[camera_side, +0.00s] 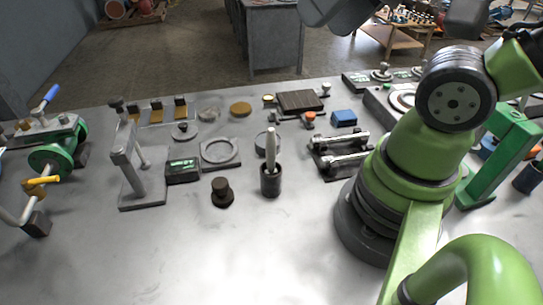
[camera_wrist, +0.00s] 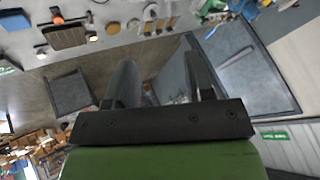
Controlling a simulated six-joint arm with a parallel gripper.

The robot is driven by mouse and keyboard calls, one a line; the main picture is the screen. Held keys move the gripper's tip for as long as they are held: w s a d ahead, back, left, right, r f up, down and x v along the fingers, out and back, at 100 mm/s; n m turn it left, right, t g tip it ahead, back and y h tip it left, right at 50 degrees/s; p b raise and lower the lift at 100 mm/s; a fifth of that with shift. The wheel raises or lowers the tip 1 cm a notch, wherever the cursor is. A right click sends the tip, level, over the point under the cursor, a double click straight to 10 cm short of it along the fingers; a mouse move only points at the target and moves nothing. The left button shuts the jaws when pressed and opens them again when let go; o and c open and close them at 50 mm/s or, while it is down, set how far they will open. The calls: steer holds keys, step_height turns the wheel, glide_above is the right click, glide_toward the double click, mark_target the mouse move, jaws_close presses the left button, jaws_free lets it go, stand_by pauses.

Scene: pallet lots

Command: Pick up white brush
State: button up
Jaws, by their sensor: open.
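The white brush (camera_side: 270,147) stands upright in a small dark cup (camera_side: 271,182) near the middle of the grey table in the side view. Its upper, pale part shows above the rim; its lower end is hidden in the cup. I cannot make the brush out in the wrist view. My gripper (camera_wrist: 161,82) shows in the wrist view with its two fingers apart and nothing between them. It points out past the table's far edge toward the floor, away from the brush. In the side view its fingers are not visible.
A dark round-knobbed weight (camera_side: 222,192) stands left of the cup, and a rack with metal bars (camera_side: 340,152) stands right. A ring plate (camera_side: 220,152), a green-display box (camera_side: 183,171) and a grey stand (camera_side: 140,180) are further left. The table front is clear.

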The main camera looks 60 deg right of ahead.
stand_by(0.6)
steer(key=n+g+h, duration=0.2)
steer(key=n+g, duration=0.4)
steer(key=g, duration=0.1)
glide_above(271, 129)
steer(key=f, duration=0.9)
steer(key=shift+s, duration=0.2)
steer(key=shift+f, duration=0.3)
steer(key=f, duration=0.9)
steer(key=shift+w+f, duration=0.2)
steer(key=shift+f, duration=0.2)
steer(key=shift+c, duration=0.2)
jaws_close()
